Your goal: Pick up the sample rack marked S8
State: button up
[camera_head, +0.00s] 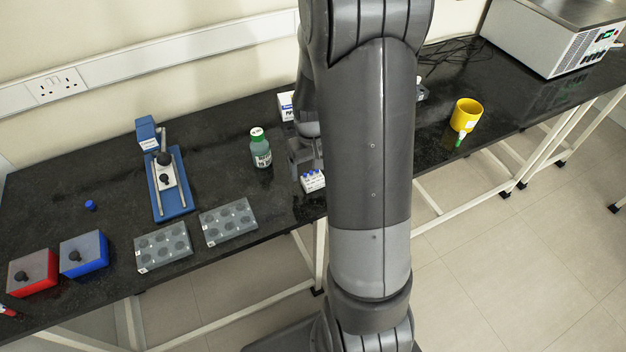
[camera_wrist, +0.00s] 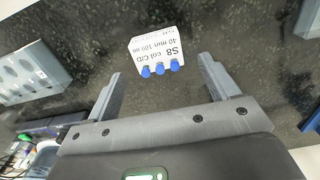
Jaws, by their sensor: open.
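The sample rack marked S8 (camera_wrist: 157,50) is a small white block with a row of three blue caps. In the wrist view its label reads S8, and it lies beyond and between the fingertips, apart from them. In the head view the white rack (camera_head: 313,181) stands near the front edge of the black bench, just left of my arm. My gripper (camera_wrist: 158,70) is open and empty, with one finger on each side of the rack's line.
A green-capped bottle (camera_head: 261,150) stands left of the rack. Grey well plates (camera_head: 228,222) lie further left along the front edge of the bench (camera_head: 100,215). A white box (camera_head: 287,106) is behind. A yellow cup (camera_head: 466,115) stands right of my arm.

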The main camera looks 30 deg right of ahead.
aim_at(312, 173)
jog(key=shift+f, duration=1.8)
jog(key=shift+c, duration=0.3)
jog(key=c, duration=1)
jog(key=shift+r, duration=0.1)
